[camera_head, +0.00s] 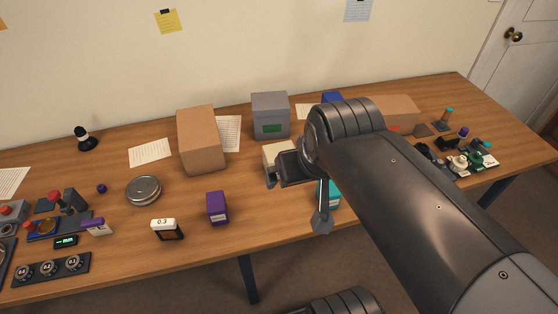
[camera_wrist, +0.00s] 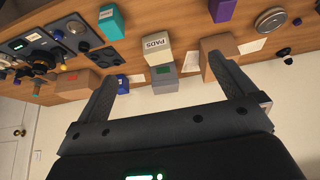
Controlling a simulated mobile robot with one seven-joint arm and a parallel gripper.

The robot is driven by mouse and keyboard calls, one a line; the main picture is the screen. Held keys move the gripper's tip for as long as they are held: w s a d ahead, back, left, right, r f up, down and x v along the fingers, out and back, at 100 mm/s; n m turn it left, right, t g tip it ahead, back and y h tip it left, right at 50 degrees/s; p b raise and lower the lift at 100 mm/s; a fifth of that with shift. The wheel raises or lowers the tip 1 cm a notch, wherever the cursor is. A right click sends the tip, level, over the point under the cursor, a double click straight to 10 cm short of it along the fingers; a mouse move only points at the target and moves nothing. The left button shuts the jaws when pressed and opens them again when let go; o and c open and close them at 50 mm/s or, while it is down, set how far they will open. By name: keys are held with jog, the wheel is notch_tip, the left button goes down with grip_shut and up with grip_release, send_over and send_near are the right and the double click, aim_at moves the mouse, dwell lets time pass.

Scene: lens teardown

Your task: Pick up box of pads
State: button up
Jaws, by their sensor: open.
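The box of pads is a small cream box with "PADS" printed on it; it shows whole in the wrist view (camera_wrist: 157,47). In the head view the cream box (camera_head: 275,153) stands on the wooden table in front of a grey box, partly hidden by my gripper. My gripper (camera_head: 296,203) is open and empty above the table. In the wrist view its two fingers (camera_wrist: 162,76) are wide apart, with the pads box beyond them and apart from both.
The grey box (camera_head: 270,116) stands just behind the pads box. A brown carton (camera_head: 201,140) is to its left and a teal box (camera_head: 334,194) to its right, partly hidden by my arm. A purple box (camera_head: 217,208) stands nearer the front edge.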

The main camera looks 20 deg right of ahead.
jog(key=t, duration=0.1)
send_near(270, 152)
jog(key=d+f, duration=0.2)
jog(key=d, duration=0.1)
jog(key=shift+x, duration=5.5)
jog(key=shift+w+d+r, duration=0.1)
jog(key=shift+c, duration=0.2)
jog(key=c, duration=0.8)
